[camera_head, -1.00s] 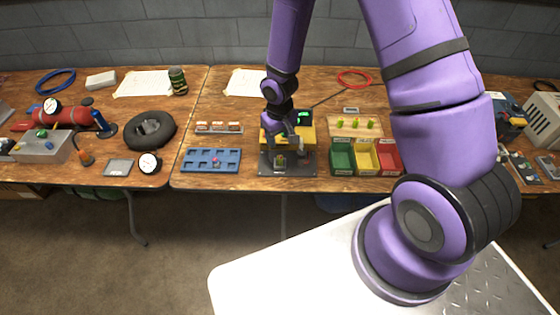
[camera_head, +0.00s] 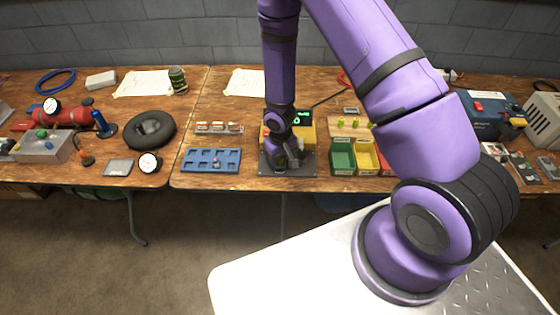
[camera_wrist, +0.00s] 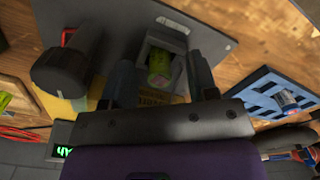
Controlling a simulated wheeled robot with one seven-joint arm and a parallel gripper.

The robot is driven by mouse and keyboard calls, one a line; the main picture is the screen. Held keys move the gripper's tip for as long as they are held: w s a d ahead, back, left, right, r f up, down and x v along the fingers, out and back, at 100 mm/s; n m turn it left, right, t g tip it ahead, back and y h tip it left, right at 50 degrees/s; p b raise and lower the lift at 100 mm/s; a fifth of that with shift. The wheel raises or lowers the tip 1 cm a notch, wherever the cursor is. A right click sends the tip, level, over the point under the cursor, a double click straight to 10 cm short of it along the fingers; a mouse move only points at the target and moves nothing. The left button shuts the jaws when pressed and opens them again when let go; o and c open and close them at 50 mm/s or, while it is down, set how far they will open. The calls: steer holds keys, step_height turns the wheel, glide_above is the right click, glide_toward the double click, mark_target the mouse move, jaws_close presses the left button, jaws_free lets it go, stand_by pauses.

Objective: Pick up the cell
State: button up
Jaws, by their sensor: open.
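A cell (camera_wrist: 159,66) with a green-yellow wrap sits in a grey holder (camera_wrist: 176,42) on the dark base plate (camera_wrist: 110,25) of the yellow charger (camera_head: 306,135). My gripper (camera_wrist: 161,75) is open, with one finger to each side of the cell in the wrist view. I cannot tell whether the fingers touch it. In the head view my gripper (camera_head: 290,160) is low over the front of the charger and hides the cell there. The charger's green display (camera_wrist: 62,152) is lit.
A blue tray (camera_head: 211,160) with one small cell in a pocket lies left of the charger. Green, yellow and red bins (camera_head: 367,158) stand close on the right. A wooden rack (camera_head: 350,128) with green cells is behind the bins.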

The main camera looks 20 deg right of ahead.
steer(key=shift+f, duration=0.3)
steer(key=shift+c, duration=0.3)
jaws_close()
steer(key=shift+r, duration=0.1)
